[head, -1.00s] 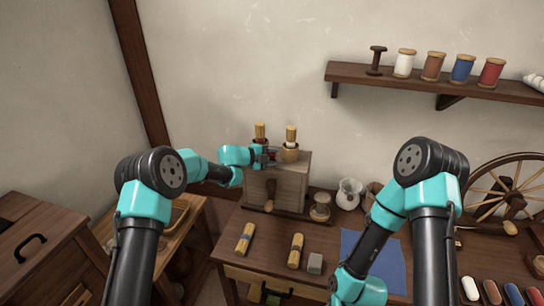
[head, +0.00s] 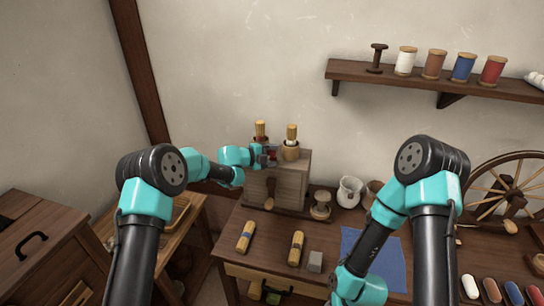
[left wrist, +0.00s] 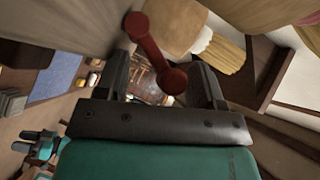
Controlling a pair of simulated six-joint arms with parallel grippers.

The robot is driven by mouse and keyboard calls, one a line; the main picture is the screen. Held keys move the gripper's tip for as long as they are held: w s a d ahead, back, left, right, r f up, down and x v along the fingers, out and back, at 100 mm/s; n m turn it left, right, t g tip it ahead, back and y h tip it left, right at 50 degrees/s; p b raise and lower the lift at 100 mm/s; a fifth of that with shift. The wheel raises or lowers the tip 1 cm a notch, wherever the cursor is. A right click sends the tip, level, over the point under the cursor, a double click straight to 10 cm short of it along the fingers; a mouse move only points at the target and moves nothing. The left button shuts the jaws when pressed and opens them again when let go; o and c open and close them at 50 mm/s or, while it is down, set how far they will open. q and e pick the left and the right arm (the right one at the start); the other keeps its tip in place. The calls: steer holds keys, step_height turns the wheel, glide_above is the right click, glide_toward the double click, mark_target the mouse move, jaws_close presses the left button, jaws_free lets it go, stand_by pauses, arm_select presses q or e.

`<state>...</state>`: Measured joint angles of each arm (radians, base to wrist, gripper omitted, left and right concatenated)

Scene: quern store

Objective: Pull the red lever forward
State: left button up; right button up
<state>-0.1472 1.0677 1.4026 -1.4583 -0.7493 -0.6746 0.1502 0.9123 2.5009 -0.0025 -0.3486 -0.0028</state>
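The red lever (left wrist: 158,55) shows in the left wrist view as a dark red bar with round ends, its lower end between my left gripper's fingers (left wrist: 161,82). Those fingers are apart, with gaps beside the lever. In the head view my left gripper (head: 268,157) is at the upper front of a grey-brown wooden box (head: 291,184), and only a bit of red (head: 272,152) shows there; most of the lever is hidden. My right gripper is below the head view's edge; it shows small in the left wrist view (left wrist: 29,140), its fingers apart and empty.
Bundles and a grey block (head: 315,261) lie in front.

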arm_select(q)
steer(key=shift+o, duration=0.3)
steer(key=shift+f, duration=0.15)
stand_by(0.3)
steer(key=shift+w+d+r+n+g+y, duration=0.1)
steer(key=shift+w+r+n+g+y, duration=0.15)
steer(key=shift+n+g+y, duration=0.25)
steer(key=shift+w+d+r+n+g+y, duration=0.15)
steer(key=shift+w+n+g+y, duration=0.15)
steer(key=shift+n+g+y, duration=0.15)
steer(key=shift+w+r+n+g+y, duration=0.15)
steer(key=shift+w+n+g+y, duration=0.2)
steer(key=shift+g, duration=0.3)
steer(key=shift+w+d+r+n+g, duration=0.1)
steer(key=shift+w+n+g, duration=0.15)
steer(key=shift+g, duration=0.25)
